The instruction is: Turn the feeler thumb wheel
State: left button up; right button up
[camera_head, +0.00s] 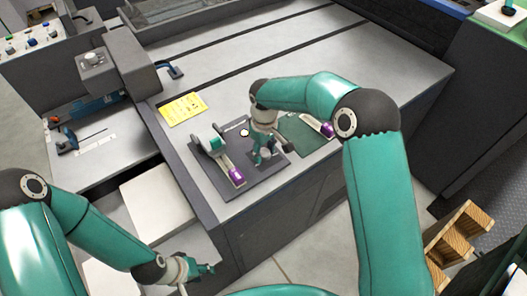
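A dark grey plate (258,184) lies on the front corner of the light grey machine top. On its left side stands a small unit (222,160) with a teal round part and a purple end. I cannot tell for certain which part is the feeler thumb wheel. My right gripper (262,156) points down over the plate, just right of this unit and apparently apart from it. Its fingers are small and partly hidden, so their opening is unclear. My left gripper (200,270) is low at the front left, away from the plate, with nothing visible in it.
A yellow note (183,108) lies behind the plate. A green plate (300,134) with another purple-ended part (326,128) lies to the right, partly behind my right arm. A white block (157,205) stands below the left edge. Wooden pallet pieces (462,232) are at the right.

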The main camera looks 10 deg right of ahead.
aim_at(264, 152)
jog(key=shift+o, duration=1.2)
notch_tip(264, 152, up, 12)
jog(key=shift+f, duration=0.1)
dwell(0.7)
